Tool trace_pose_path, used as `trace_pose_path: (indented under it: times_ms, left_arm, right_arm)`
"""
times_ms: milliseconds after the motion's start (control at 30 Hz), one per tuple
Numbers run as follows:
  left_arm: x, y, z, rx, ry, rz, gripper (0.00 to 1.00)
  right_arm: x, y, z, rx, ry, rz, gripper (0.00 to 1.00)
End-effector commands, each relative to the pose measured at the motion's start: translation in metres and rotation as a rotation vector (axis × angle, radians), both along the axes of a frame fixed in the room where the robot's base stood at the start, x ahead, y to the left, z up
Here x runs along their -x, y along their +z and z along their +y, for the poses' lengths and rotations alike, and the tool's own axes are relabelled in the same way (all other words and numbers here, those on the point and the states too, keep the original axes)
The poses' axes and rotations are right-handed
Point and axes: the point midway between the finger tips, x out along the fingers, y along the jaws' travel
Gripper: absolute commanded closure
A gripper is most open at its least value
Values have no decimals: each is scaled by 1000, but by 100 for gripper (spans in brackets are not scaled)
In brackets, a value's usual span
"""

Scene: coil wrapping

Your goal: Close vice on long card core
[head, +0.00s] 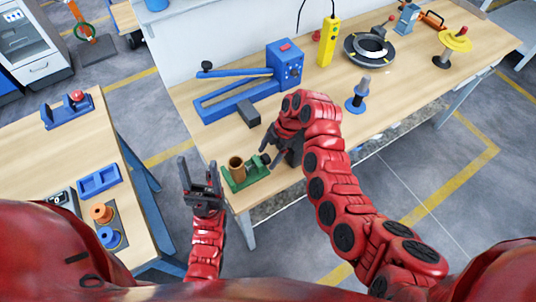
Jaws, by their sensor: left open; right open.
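The green vice (248,178) sits near the front left corner of the right-hand table. A brown card core (237,169) stands upright at its left end. A dark knob (265,158) shows at the vice's right end. My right gripper (268,147) is open beside that knob, reaching in from the right; I cannot tell whether it touches it. My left gripper (199,183) is open and empty, pointing up, left of the vice and apart from it. How tightly the jaws sit against the core is too small to tell.
A blue lever machine (250,85) stands behind the vice. A blue spindle stand (357,98), a yellow pendant (328,40) and a black ring fixture (369,50) are further back. The left table holds a blue tray (99,179) and an orange spool (101,213). A floor gap separates the tables.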

Motion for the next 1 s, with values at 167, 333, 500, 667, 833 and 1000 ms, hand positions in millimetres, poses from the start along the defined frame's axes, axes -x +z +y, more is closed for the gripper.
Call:
trace_pose_path:
  times_ms: [167,333,500,667,833,1000]
  left_arm:
    - [0,3,0,0,0,0,38]
    - [0,2,0,0,0,0,38]
    - [0,2,0,0,0,0,38]
    - [0,2,0,0,0,0,38]
    - [0,2,0,0,0,1,38]
    - [0,-5,0,0,0,0,38]
  right_arm:
    - [2,-6,2,0,1,3,23]
    - [2,-6,2,0,0,1,23]
    - [2,-6,2,0,0,1,47]
    - [2,-6,2,0,0,1,76]
    - [1,-6,2,0,0,1,100]
    - [1,-9,3,5,2,10,100]
